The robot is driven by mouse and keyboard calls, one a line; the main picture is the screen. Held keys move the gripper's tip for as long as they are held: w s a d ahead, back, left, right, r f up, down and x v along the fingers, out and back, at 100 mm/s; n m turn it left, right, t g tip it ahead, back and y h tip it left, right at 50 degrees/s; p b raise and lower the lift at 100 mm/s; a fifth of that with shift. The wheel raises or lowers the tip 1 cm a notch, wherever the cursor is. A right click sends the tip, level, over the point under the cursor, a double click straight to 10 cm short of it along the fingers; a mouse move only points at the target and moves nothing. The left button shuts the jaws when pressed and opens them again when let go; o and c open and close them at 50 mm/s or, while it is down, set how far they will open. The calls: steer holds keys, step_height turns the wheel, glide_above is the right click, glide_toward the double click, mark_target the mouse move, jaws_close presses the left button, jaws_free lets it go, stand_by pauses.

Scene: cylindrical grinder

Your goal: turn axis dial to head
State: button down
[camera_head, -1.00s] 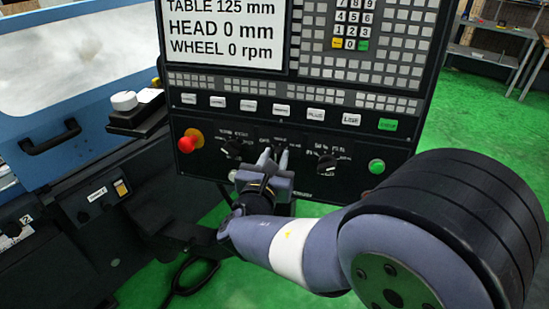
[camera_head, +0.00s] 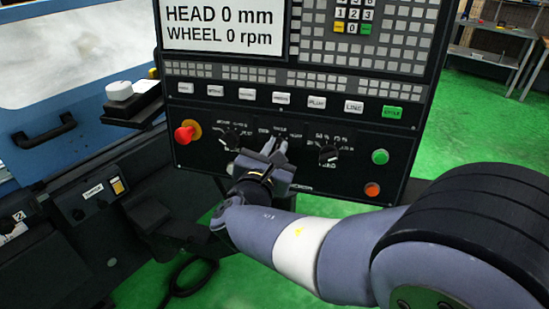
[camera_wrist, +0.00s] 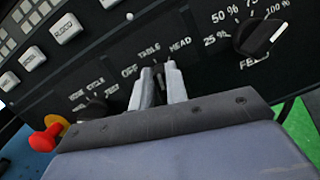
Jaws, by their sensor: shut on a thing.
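The axis dial (camera_wrist: 159,82) is on the black control panel, in the middle of a row of dials, with the labels OFF, TABLE and HEAD in an arc above it. My gripper (camera_wrist: 160,72) is shut on it, one finger on each side. The fingers hide most of the dial, and I cannot tell which label its pointer faces. In the head view my gripper (camera_head: 275,148) reaches the panel from below, between two other dials. The wrist view is tilted against the panel, with the labels sloping up to the right. The screen reads HEAD 0 mm and WHEEL 0 rpm.
A feed dial (camera_head: 329,153) is close on the right, a cycle dial (camera_head: 231,141) on the left. A red stop knob (camera_head: 186,133) sticks out at far left. Green (camera_head: 380,157) and orange (camera_head: 372,189) buttons are at right. White-labelled keys (camera_head: 282,98) run above.

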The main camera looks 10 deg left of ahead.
steer(key=m+b, duration=0.3)
steer(key=m+h+b, duration=0.1)
steer(key=b, duration=0.1)
steer(key=shift+d+f, duration=0.2)
steer(key=shift+f, duration=0.15)
steer(key=shift+r+m+g+h+b, duration=0.1)
steer(key=shift+m+g+h+b, duration=0.2)
steer(key=shift+m+b, duration=0.75)
steer(key=shift+d+m, duration=0.1)
steer(key=shift+m, duration=0.15)
steer(key=c, duration=1.4)
jaws_free()
steer(key=shift+r, duration=0.1)
steer(key=s+a+b, duration=0.1)
steer(key=s, duration=0.9)
steer(key=shift+s+a+r, duration=0.15)
steer(key=shift+s+r, duration=0.05)
steer(key=shift+s, duration=0.2)
